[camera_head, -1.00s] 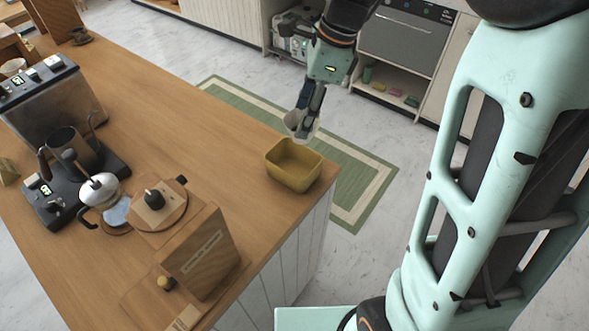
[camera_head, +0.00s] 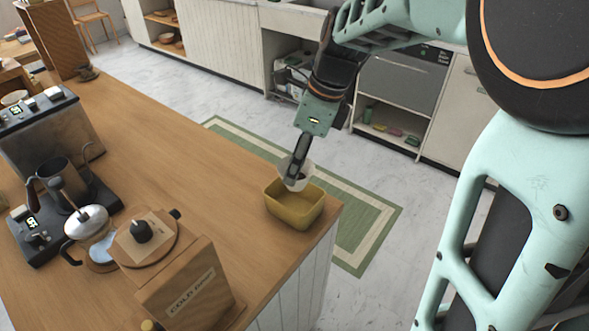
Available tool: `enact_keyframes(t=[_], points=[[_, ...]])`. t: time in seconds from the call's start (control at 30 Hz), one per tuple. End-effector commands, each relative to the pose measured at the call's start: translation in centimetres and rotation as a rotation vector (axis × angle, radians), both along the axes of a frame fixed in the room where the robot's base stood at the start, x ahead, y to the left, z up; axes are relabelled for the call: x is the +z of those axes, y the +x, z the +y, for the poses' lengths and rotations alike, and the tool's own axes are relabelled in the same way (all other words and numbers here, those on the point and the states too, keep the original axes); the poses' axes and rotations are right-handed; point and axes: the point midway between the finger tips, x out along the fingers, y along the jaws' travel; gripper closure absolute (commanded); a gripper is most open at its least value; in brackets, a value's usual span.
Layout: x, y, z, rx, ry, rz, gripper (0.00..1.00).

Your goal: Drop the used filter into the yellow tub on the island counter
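The yellow tub (camera_head: 297,211) sits on the wooden island counter (camera_head: 190,165) near its right end. The used filter (camera_head: 284,166) is a pale paper cone with dark contents showing inside. My gripper (camera_head: 297,172) points down and is shut on the filter's wall. The filter is at the tub's far rim in the picture, overlapping its back edge. I cannot tell whether the filter touches the tub. The gripper's fingertips are partly hidden by the filter.
The counter left of the tub is clear. A green rug (camera_head: 355,225) lies on the floor beyond.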

Motion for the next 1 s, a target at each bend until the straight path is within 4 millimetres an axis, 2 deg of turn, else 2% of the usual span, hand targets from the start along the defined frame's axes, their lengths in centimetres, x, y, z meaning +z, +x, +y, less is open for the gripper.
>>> enact_keyframes(t=[0.03,0.1,0.4,0.43,0.6,0.87,1.0], points=[[-0.9,0.0,0.0,0.0,0.0,0.0,0.56],[-1.1,0.0,0.0,0.0,0.0,0.0,0.56],[-1.1,0.0,0.0,0.001,0.0,0.0,0.56],[-1.1,0.0,0.0,0.001,0.0,0.0,0.44],[-1.1,0.0,0.0,0.001,0.0,0.0,0.26],[-1.1,0.0,0.0,0.001,0.0,0.0,0.26],[-0.2,0.0,-0.2,0.0,0.001,-0.004,0.26]])
